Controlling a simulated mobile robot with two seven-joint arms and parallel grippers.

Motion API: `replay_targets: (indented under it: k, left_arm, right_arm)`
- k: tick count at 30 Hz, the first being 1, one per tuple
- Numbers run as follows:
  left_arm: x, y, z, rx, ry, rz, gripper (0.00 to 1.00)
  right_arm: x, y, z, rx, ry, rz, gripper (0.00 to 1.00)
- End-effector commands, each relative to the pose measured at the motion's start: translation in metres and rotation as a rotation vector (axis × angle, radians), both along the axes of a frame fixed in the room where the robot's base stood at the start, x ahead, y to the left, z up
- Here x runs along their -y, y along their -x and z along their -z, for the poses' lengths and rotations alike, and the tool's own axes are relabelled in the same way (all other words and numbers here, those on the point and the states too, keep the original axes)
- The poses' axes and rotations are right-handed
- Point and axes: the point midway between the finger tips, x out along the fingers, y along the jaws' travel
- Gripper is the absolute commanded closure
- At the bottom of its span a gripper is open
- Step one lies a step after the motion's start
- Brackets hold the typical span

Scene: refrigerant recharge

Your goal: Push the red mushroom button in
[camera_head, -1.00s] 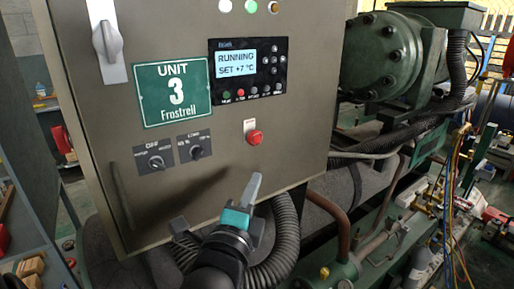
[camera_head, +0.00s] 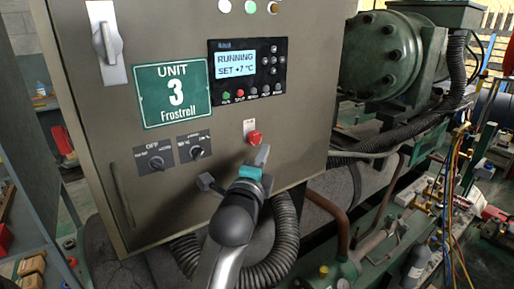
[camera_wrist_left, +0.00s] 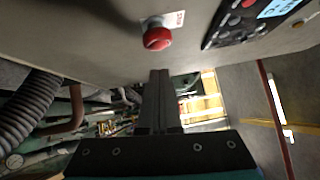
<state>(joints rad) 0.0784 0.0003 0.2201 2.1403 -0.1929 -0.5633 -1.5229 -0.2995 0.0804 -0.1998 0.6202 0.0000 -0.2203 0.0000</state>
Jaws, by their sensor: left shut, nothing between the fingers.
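The red mushroom button (camera_head: 254,138) sits on the front of the grey-brown control cabinet (camera_head: 240,185), below the display, with a small white label above it. It also shows in the left wrist view (camera_wrist_left: 157,38), standing out from the panel near the top. My left gripper (camera_head: 262,155) is shut and empty, with its fingertips just below and slightly right of the button in the head view. In the left wrist view the shut fingers (camera_wrist_left: 159,75) point up the picture, just below the button; a gap shows between them and the button there. My right gripper is not in view.
The display panel (camera_head: 248,70) reads RUNNING, SET +7 °C. Two rotary knobs (camera_head: 157,163) are left of the button. Black corrugated hose (camera_head: 285,230) and a copper pipe (camera_head: 328,206) run below the cabinet. A green compressor (camera_head: 385,55) stands at the right.

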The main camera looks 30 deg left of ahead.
Motion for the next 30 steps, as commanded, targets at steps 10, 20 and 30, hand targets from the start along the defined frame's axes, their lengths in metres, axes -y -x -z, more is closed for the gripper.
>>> replay_targets:
  k: [10, 20, 30]
  left_arm:
    - [-0.024, -0.011, -0.004, 0.001, 0.0, 0.0, 1.0]
    - [-0.026, -0.012, -0.004, -0.001, -0.002, 0.0, 1.0]
    - [-0.044, -0.019, -0.007, 0.002, -0.005, -0.004, 1.0]
  right_arm:
    - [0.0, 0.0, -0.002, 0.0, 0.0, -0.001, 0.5]
    - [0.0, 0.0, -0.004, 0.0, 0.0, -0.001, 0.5]
    - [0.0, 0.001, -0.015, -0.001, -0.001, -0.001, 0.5]
